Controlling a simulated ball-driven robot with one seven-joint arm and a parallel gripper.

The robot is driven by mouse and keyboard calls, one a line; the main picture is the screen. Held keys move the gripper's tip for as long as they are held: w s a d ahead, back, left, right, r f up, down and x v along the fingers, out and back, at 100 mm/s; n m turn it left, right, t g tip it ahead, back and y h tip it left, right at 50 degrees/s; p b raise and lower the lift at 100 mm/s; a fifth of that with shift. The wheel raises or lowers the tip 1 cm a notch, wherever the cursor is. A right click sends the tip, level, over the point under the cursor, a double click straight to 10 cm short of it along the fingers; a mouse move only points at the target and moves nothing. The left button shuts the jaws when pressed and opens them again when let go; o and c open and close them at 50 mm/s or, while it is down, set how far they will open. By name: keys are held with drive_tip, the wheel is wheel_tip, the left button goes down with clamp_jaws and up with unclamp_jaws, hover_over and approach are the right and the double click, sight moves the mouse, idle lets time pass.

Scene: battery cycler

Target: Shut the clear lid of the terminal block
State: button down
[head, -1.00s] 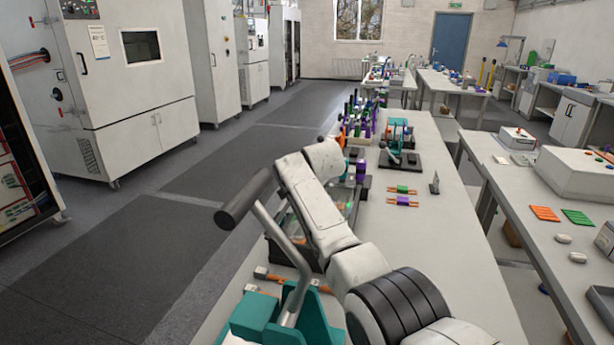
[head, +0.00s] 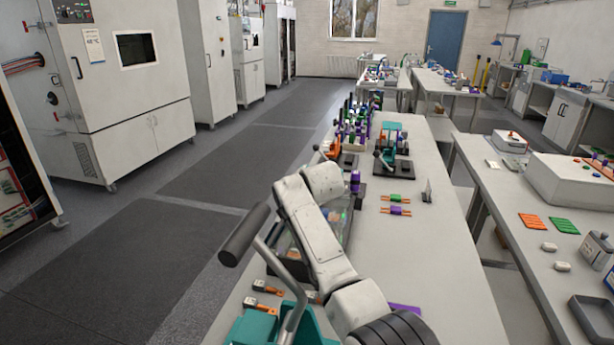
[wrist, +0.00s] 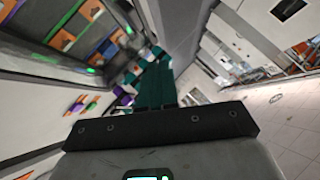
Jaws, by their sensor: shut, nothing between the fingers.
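My gripper (wrist: 155,85) shows in the wrist view as teal fingers, shut with nothing between them. In the head view my arm's links hide it. A dark-framed case with see-through panels (head: 283,258) shows partly behind my arm in the head view. I cannot tell whether it carries the terminal block. In the wrist view a dark unit with green lights and orange, green and purple parts (wrist: 62,22) lies to the left of my fingers, apart from them. I cannot make out the clear lid or its angle.
A teal fixture (head: 262,328) with a dark-handled lever (head: 245,233) stands close in front. Orange-tipped parts (head: 266,287) lie beside it. Black-based lever clamps (head: 393,162) stand farther along the bench. The bench's right side (head: 445,265) is mostly clear.

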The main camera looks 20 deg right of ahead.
drive_tip(key=p+v, duration=0.4)
drive_tip(key=v, duration=0.3)
drive_tip(key=shift+s, duration=0.2)
drive_tip(key=shift+s, duration=0.1)
